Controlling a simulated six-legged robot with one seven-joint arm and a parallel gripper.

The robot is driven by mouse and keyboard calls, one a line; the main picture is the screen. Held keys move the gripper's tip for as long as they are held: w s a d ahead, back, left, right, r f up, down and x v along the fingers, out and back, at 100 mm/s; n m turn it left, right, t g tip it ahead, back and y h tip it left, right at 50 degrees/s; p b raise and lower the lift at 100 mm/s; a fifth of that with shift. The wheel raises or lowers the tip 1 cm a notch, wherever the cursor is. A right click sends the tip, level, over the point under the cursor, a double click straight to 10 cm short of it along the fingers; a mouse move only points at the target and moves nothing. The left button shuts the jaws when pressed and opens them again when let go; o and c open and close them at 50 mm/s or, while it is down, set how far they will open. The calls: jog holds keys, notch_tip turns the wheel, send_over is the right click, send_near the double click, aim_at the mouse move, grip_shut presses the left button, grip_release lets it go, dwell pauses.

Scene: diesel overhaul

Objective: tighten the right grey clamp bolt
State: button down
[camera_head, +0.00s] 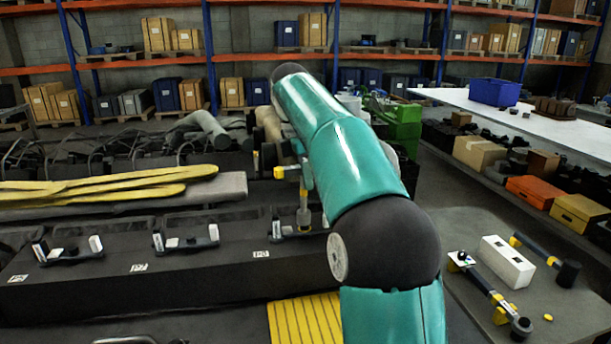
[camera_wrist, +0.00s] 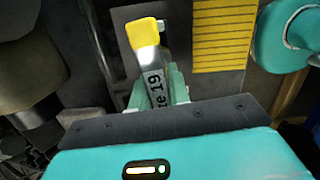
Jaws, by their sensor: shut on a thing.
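In the head view the tool's yellow end (camera_head: 292,172) sticks out left of my arm, and a grey upright part (camera_head: 304,208) reaches down to the right clamp (camera_head: 277,230) on the dark block. The right clamp bolt is hidden beneath this part, so I cannot tell whether the tool is seated on it. My gripper is mostly hidden behind my arm there. The middle clamp (camera_head: 185,241) and left clamp (camera_head: 67,251) stand along the same block.
Yellow straps (camera_head: 105,190) lie on a grey surface behind the block. A bench at right holds a white box (camera_head: 507,262), a hammer (camera_head: 567,271) and another yellow-and-black tool (camera_head: 489,291). A yellow ribbed plate (camera_head: 305,320) lies in front. Green crates (camera_head: 402,125) stand behind my arm.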

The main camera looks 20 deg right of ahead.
jog(key=n+t, duration=0.1)
jog(key=n, duration=0.4)
jog(key=shift+n, duration=0.4)
jog(key=shift+w+n+t+y, duration=0.15)
jog(key=shift+n+t+y, duration=0.15)
jog(key=shift+n, duration=2.2)
jog(key=shift+f, duration=0.1)
jog(key=shift+f, duration=0.6)
jog(key=m, duration=0.6)
jog(key=shift+f+g, duration=0.1)
jog(key=shift+g, duration=0.3)
jog(key=m+g, duration=0.1)
jog(key=m, duration=0.6)
jog(key=shift+s, duration=0.2)
jog(key=c, duration=1.9)
grip_release()
jog(key=shift+c, duration=0.2)
grip_shut()
